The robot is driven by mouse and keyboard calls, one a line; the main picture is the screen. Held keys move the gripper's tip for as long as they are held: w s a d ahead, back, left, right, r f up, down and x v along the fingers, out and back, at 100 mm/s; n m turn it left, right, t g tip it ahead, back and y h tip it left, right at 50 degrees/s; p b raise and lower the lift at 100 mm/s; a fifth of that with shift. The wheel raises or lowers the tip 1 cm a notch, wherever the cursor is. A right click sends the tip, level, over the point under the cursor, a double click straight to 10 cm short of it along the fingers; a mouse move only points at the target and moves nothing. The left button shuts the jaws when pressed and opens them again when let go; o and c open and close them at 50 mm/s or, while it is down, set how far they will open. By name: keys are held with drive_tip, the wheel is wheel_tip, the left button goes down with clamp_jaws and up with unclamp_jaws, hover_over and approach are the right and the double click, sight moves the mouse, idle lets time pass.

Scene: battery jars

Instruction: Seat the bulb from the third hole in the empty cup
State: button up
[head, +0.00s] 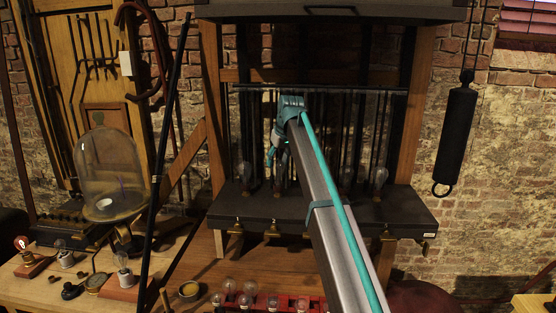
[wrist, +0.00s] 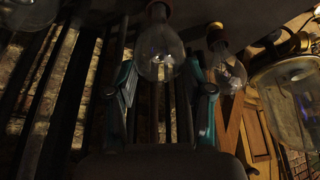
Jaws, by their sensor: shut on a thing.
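My gripper (head: 274,153) is low in front of the dark rack, pointing down at its shelf. In the wrist view, my gripper's teal fingers (wrist: 164,87) stand on both sides of a clear bulb (wrist: 160,52) and are shut on it. The held bulb also shows dimly in the head view (head: 278,181), just above or at the shelf. I cannot tell whether its cap is in a cup. The empty cup cannot be made out; my arm hides part of the shelf.
Another bulb (head: 245,173) stands left on the shelf (head: 300,208); it also shows in the wrist view (wrist: 226,70). More bulbs (head: 380,177) stand to the right. A red holder (head: 290,304) with bulbs is at the bottom. A glass dome (head: 108,175) stands left. Dark vertical rods are close behind.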

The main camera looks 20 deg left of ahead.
drive_tip(key=shift+f, duration=0.6)
idle(0.7)
drive_tip(key=o, duration=1)
drive_tip(key=shift+r, duration=0.1)
drive_tip(key=v, duration=1.1)
drive_tip(key=shift+s+d+r, duration=0.1)
drive_tip(key=shift+r, duration=0.25)
